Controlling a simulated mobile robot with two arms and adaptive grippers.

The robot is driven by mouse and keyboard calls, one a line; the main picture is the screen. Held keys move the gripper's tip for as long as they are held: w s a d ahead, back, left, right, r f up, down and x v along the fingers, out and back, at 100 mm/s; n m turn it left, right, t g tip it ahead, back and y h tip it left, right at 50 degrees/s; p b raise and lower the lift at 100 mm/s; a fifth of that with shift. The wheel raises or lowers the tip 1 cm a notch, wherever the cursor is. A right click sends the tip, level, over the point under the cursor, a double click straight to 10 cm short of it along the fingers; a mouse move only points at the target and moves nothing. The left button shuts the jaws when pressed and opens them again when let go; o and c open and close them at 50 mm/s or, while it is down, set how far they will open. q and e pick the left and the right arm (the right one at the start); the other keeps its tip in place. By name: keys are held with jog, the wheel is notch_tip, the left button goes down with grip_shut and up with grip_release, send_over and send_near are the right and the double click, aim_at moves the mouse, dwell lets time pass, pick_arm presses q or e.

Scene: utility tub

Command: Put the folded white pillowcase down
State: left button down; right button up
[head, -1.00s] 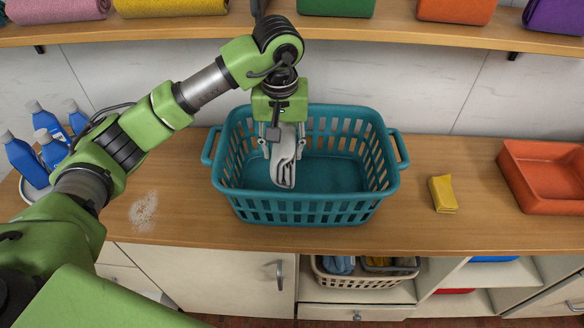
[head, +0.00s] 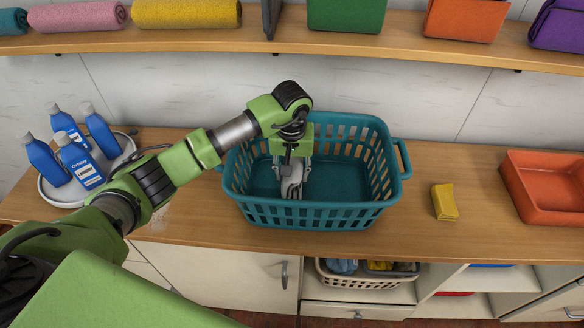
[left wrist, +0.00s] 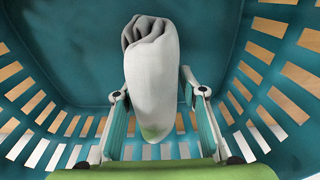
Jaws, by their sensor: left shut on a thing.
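The folded white pillowcase (head: 291,182) hangs from my left gripper (head: 292,162) inside the teal laundry basket (head: 312,216). In the left wrist view the pillowcase (left wrist: 152,75) is a pale folded bundle between the two fingers of my left gripper (left wrist: 152,100), which is shut on it. The basket's floor and slatted walls (left wrist: 265,85) surround it there. I cannot tell whether the pillowcase touches the basket floor. My right gripper is not in view.
A tray of blue bottles (head: 84,170) stands at the left of the counter. A yellow folded cloth (head: 445,202) and an orange tub (head: 548,188) lie to the right. A shelf (head: 400,48) with rolled and folded towels runs above.

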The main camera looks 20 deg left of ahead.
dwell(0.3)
pick_arm(q)
jog(key=c, duration=1.6)
grip_release()
jog(key=shift+f, duration=0.15)
jog(key=shift+c, duration=0.2)
jog(key=o, duration=0.3)
jog(key=shift+o, duration=0.2)
jog(key=shift+r, duration=0.35)
jog(key=r+b, duration=0.1)
jog(key=r, duration=0.2)
jog(key=s+r, duration=0.1)
jog(key=r, duration=0.3)
jog(key=r+b, duration=0.1)
jog(key=r, duration=0.3)
jog(key=shift+s+d+r+b, duration=0.2)
jog(key=shift+s+r+b, duration=0.05)
jog(key=shift+b, duration=0.05)
